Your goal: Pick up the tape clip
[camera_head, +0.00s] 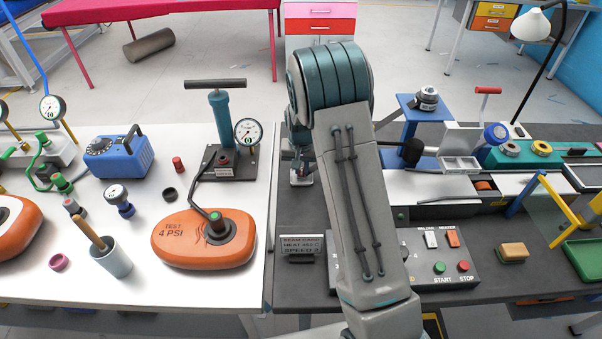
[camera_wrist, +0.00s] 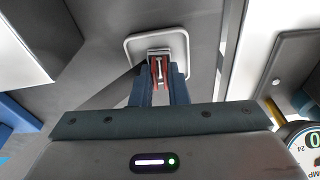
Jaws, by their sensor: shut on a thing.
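The tape clip (camera_wrist: 158,70), a small red piece with a pale metal part, sits between the two fingers of my gripper (camera_wrist: 160,86) in the wrist view. The fingers are shut on it from both sides. Behind the clip is a grey square plate with a pale rim (camera_wrist: 178,45); I cannot tell whether the clip touches it. In the head view my gripper (camera_head: 301,174) shows only in part beside my forearm, near the left edge of the dark bench, and the clip cannot be made out there.
The dark bench (camera_head: 320,295) holds a control box (camera_head: 455,270) and a speed sign (camera_head: 301,248). On the white table at left stand a pump (camera_head: 220,120) with a gauge (camera_head: 247,133) and an orange inflatable (camera_head: 175,240). A blue-framed machine (camera_head: 412,125) stands right of my arm.

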